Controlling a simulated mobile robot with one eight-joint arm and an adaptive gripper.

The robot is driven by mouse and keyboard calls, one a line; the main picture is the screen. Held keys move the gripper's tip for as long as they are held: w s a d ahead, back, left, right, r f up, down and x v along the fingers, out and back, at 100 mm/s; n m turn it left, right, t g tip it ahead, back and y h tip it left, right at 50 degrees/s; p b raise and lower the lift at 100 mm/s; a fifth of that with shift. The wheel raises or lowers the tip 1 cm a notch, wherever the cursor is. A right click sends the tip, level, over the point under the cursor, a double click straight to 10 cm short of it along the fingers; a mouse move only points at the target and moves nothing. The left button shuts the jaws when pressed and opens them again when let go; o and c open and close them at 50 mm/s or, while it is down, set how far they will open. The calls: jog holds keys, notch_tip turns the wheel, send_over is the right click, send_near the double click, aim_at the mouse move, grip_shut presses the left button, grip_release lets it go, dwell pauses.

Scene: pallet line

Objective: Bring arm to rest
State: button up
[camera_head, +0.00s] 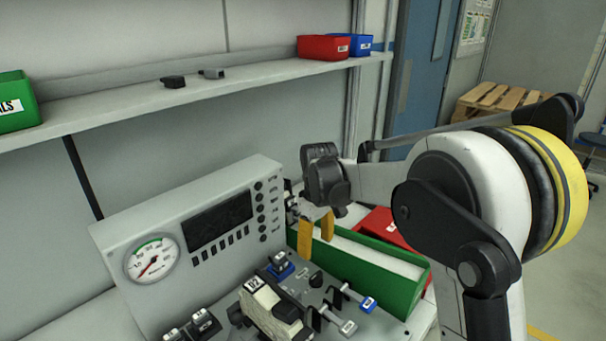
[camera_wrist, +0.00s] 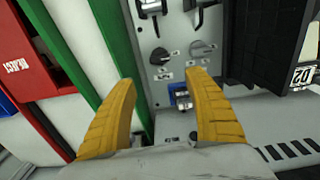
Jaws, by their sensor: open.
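My gripper (camera_head: 316,234) has two yellow fingers and hangs over the left end of the green bin (camera_head: 388,290) beside the control panel. In the wrist view my gripper (camera_wrist: 165,100) is open, with its fingers wide apart and nothing between them. Beyond the fingers the wrist view shows a small blue-based switch (camera_wrist: 181,97) and a dark knob (camera_wrist: 203,50) on the grey panel surface. My arm reaches in from the right of the head view, bent, with the gripper pointing down.
The console (camera_head: 190,240) with a gauge stands left of the gripper. Levers with blue (camera_head: 368,304) and grey ends stick up in front. A red bin (camera_head: 385,224) lies behind the green one. A shelf (camera_head: 200,98) with bins runs along the wall.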

jog(key=s+d+r+m+t, duration=0.35)
jog(key=s+d+r, duration=0.45)
jog(key=s+r, duration=0.35)
jog(key=s+d+f+m+t, duration=0.1)
jog(key=s+d+m+t, duration=0.1)
jog(key=s, duration=0.5)
jog(key=s+d+f+m+t, duration=0.1)
jog(key=s+d+m, duration=0.2)
jog(key=s, duration=0.5)
jog(key=shift+s+f+m+t, duration=0.2)
jog(key=shift+s+m+t, duration=0.1)
jog(key=shift+m+t, duration=0.05)
